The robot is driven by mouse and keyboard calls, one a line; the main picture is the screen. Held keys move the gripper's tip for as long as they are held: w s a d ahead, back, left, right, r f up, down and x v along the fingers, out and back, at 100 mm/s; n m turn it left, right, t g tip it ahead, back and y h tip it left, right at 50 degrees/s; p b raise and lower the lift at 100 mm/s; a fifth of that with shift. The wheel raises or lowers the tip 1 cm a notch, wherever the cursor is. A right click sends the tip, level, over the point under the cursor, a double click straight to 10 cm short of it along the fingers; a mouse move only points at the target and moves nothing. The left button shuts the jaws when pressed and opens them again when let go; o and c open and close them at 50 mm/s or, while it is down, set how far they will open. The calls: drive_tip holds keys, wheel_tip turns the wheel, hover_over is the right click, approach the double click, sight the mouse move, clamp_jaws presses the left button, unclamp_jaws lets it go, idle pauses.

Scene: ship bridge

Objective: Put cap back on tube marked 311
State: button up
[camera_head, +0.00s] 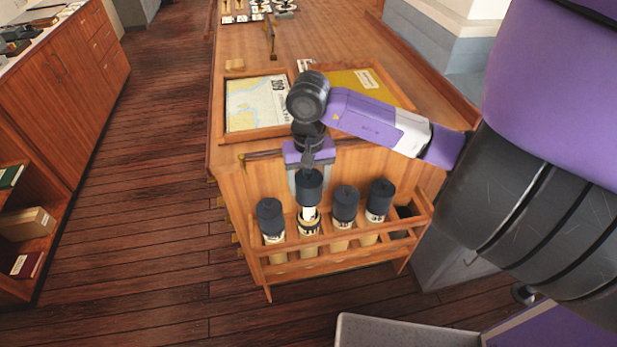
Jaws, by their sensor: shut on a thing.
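My gripper (309,168) points down and is shut on a dark cylindrical cap (309,189). It holds the cap over the second tube from the left (307,240) in a wooden rack (345,264). That tube is tan with a dark band at its mouth. A white piece, perhaps a rolled sheet, shows between its mouth and the cap. I cannot tell whether the cap touches it. The other tubes, the left one (271,221), the middle right one (345,206) and the right one (379,199), wear dark caps. Their label numbers are too small to read.
The rack stands at the end of a long wooden table (228,155). A framed chart (255,103) lies on the table behind my gripper. An empty slot is at the rack's right end. Wooden cabinets (68,80) stand at left, with clear floor (140,190) between.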

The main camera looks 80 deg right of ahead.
drive_tip(key=shift+f, duration=0.95)
drive_tip(key=shift+a+f+b, duration=0.1)
drive_tip(key=shift+f+b, duration=0.1)
drive_tip(key=shift+b, duration=1.35)
drive_tip(key=shift+f+b, duration=1.1)
drive_tip(key=shift+b, duration=0.4)
idle(0.7)
drive_tip(key=shift+f+b, duration=0.85)
drive_tip(key=shift+b, duration=1.2)
idle(1.2)
